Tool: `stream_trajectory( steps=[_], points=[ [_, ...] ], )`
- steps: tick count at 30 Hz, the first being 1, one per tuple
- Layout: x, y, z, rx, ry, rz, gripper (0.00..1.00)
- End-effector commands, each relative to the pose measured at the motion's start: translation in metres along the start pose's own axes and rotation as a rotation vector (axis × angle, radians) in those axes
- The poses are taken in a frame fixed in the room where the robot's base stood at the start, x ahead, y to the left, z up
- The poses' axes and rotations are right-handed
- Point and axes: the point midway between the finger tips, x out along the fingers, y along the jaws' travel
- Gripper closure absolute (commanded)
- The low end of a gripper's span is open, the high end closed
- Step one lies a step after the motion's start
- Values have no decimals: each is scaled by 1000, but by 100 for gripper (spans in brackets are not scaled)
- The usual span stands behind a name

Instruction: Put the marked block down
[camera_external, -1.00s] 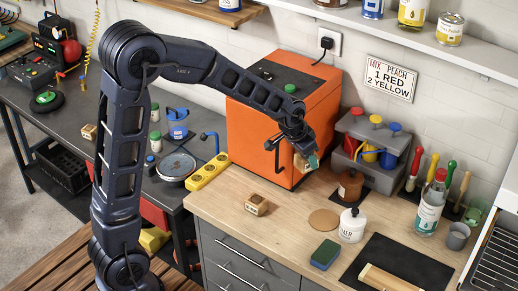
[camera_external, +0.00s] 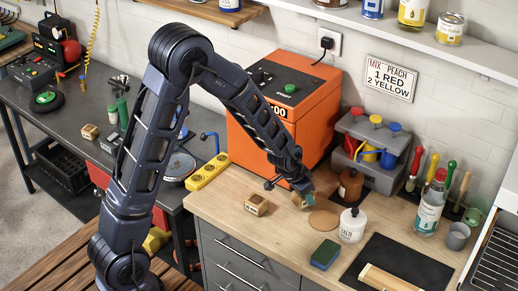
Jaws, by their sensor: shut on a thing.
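My gripper (camera_external: 304,192) is shut on a small wooden block (camera_external: 298,200), low over the wooden counter (camera_external: 222,207). The held block is partly hidden by the fingers, and I cannot tell whether it touches the counter. No mark on it can be made out. A second wooden block (camera_external: 256,205) with dark marks on its front face sits on the counter to the left of my gripper. A third, similar block (camera_external: 89,132) sits on the dark workbench at the left.
A round cork-coloured disc (camera_external: 323,220) lies just right of my gripper. The orange machine (camera_external: 300,125) rises behind. A green-and-blue sponge (camera_external: 325,254) lies in front.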

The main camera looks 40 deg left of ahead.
Motion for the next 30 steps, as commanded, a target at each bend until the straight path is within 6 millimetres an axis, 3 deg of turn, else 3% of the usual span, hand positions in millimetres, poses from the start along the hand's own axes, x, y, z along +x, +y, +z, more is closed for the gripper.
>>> stream_trajectory(
  steps=[3,14,15,18,30],
  points=[
    [12,0,5,-1,-1,0,78],
    [15,0,6,0,0,0,78],
    [15,0,6,0,0,0,53],
    [15,0,6,0,0,0,33],
    [10,0,5,1,1,0,33]
  ],
)
